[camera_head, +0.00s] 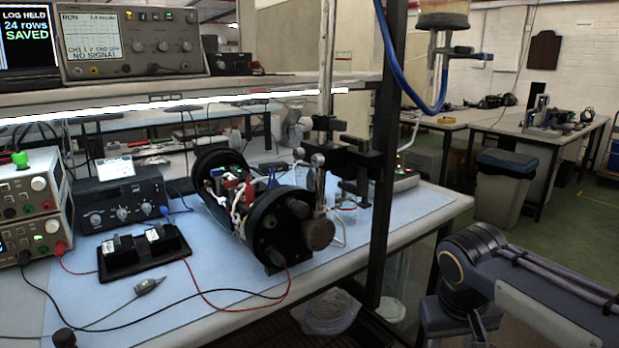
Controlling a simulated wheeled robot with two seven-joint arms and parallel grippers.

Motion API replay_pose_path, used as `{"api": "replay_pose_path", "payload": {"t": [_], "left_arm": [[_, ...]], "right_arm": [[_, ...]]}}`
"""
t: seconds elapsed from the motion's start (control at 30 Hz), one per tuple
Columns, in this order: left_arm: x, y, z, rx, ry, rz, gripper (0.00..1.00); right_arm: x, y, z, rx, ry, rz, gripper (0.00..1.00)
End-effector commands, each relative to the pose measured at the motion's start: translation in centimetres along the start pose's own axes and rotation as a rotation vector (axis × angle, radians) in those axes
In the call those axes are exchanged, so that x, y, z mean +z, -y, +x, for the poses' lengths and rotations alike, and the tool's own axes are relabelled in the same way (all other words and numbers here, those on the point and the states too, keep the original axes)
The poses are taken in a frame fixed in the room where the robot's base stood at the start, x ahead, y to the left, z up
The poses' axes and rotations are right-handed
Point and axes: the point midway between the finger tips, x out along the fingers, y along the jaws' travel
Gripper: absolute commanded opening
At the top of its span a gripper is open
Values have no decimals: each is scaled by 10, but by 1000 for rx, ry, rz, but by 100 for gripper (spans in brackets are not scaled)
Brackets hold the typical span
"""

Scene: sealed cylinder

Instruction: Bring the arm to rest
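My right arm, dark grey and blue with a rounded joint, comes in at the lower right, beside the bench and clear of its front edge. No gripper fingers show on it. My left arm and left gripper are out of the picture. The cylinder (268,222), with black round end plates and an open middle full of wires and boards, lies on the blue mat (225,305). A red lead and a black lead run to the foot of its near end plate. A grey probe (148,286) lies on the mat, apart from the cylinder.
A screen (28,35) reads "LOG HELD 24 rows SAVED". The oscilloscope (132,45) reads "NO SIGNAL". Power supplies (35,200), a dark knobbed box (122,203) and a black tray (143,250) stand left. A black post (388,150) rises at the bench's front. A bin (503,185) stands behind my arm.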

Motion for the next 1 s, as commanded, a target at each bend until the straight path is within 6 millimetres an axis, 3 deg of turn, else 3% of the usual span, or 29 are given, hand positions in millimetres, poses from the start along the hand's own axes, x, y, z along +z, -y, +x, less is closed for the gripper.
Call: {"api": "replay_pose_path", "payload": {"t": [0.03, 0.2, 0.5, 0.67, 0.7, 1.0], "left_arm": [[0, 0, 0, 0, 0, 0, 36], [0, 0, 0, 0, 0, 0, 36], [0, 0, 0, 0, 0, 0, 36], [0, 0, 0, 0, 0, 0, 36], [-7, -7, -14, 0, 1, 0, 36], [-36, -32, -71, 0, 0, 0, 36]], "right_arm": [[27, -9, 6, -97, 2, 22, 44], [100, -4, 14, -336, -60, 69, 44], [169, 21, 23, -477, -200, 156, 44], [192, 34, 33, -492, -267, 205, 44], [187, 32, 16, -495, -266, 201, 44], [173, 22, -51, -495, -261, 197, 44]]}}
